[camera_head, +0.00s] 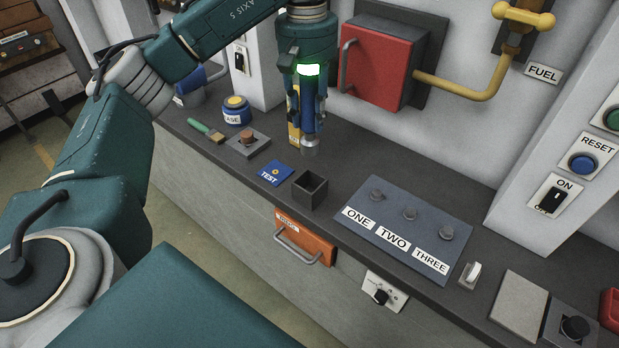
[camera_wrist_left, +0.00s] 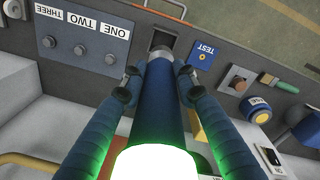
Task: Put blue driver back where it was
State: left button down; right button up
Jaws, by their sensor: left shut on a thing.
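The blue driver (camera_head: 311,118) is upright in my left gripper (camera_head: 308,106), under the green-lit wrist. Its grey lower end hangs above the dark counter. In the left wrist view the driver (camera_wrist_left: 161,105) runs between the two blue fingers of my left gripper (camera_wrist_left: 158,78), which are shut on it. A small open dark square holder (camera_head: 310,189) stands on the counter, in front of and below the driver's end; it also shows in the left wrist view (camera_wrist_left: 163,39), beyond the driver's far end. My right gripper is not in view.
Left of the holder are a blue TEST card (camera_head: 274,174), a brown button block (camera_head: 247,141), a blue jar (camera_head: 236,111) and a green brush (camera_head: 207,131). A yellow item (camera_head: 293,136) is partly hidden behind my gripper. Right is the ONE-TWO-THREE panel (camera_head: 400,228); behind is a red box (camera_head: 375,68).

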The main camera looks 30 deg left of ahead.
aim_at(310, 133)
pick_arm(q)
notch_tip(310, 133, down, 5)
jog(key=shift+f+b, duration=0.1)
jog(key=shift+b, duration=0.3)
notch_tip(310, 133, down, 6)
jog(key=shift+r+p, duration=0.25)
jog(key=shift+p, duration=0.55)
notch_tip(310, 133, down, 5)
jog(key=shift+r+p, duration=0.1)
jog(key=shift+p, duration=0.3)
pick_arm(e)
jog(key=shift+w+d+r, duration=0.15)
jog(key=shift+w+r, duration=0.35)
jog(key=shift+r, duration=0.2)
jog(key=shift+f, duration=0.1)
pick_arm(q)
jog(key=c, duration=1.8)
grip_release()
jog(key=shift+f, duration=0.25)
jog(key=o, duration=0.5)
jog(key=shift+r, duration=0.1)
